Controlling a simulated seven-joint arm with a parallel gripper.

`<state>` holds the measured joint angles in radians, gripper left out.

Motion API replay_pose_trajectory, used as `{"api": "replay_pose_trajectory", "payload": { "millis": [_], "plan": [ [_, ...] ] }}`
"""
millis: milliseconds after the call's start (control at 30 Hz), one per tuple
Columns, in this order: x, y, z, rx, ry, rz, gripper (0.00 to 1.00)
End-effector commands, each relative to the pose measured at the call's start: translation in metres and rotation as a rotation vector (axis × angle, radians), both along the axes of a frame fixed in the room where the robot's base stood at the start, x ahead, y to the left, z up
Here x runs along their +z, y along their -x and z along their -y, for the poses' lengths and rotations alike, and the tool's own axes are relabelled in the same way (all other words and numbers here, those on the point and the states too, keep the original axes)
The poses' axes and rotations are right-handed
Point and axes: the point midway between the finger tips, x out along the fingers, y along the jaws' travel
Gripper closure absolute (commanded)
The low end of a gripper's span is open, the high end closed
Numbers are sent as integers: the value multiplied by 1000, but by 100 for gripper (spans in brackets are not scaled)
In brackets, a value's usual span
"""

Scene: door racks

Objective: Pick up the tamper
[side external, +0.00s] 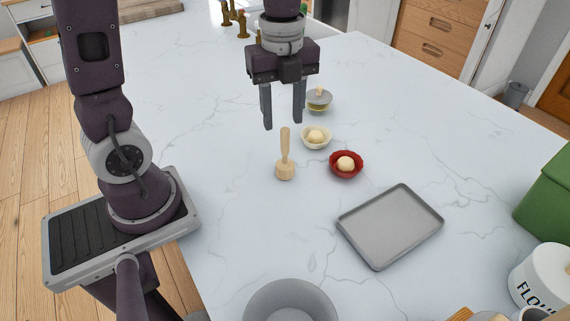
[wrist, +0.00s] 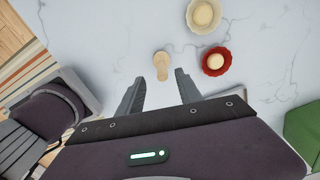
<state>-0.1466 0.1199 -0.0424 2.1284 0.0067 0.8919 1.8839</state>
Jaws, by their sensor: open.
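The tamper (side external: 285,165) is a light wooden tool standing upright on the white marble counter, with a round base and a thin handle pointing up. In the wrist view the tamper (wrist: 161,66) shows from above, a little beyond the fingertips and roughly between them sideways. My gripper (side external: 283,126) is open and empty above the counter, with both fingers pointing down close over the tamper's handle top. In the wrist view my gripper (wrist: 158,80) shows its two fingers spread apart. I cannot tell whether the handle top lies between the fingers.
A cream bowl (side external: 316,142) and a red bowl (side external: 355,172), each holding a pale ball, stand right of the tamper. A small lidded glass jar (side external: 319,103) is behind. A grey tray (side external: 390,226) lies front right, a grey bowl (side external: 290,303) at the front. The counter left of the tamper is clear.

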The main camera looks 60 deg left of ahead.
Motion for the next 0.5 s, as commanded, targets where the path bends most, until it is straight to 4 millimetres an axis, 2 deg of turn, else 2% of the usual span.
{"api": "replay_pose_trajectory", "payload": {
  "millis": [167, 333, 500],
  "plan": [
    [-24, 0, 1, -13, 0, -7, 58],
    [-57, -2, 4, -12, 1, -7, 58],
    [-70, -3, 3, -10, 1, -2, 58]
  ]
}}
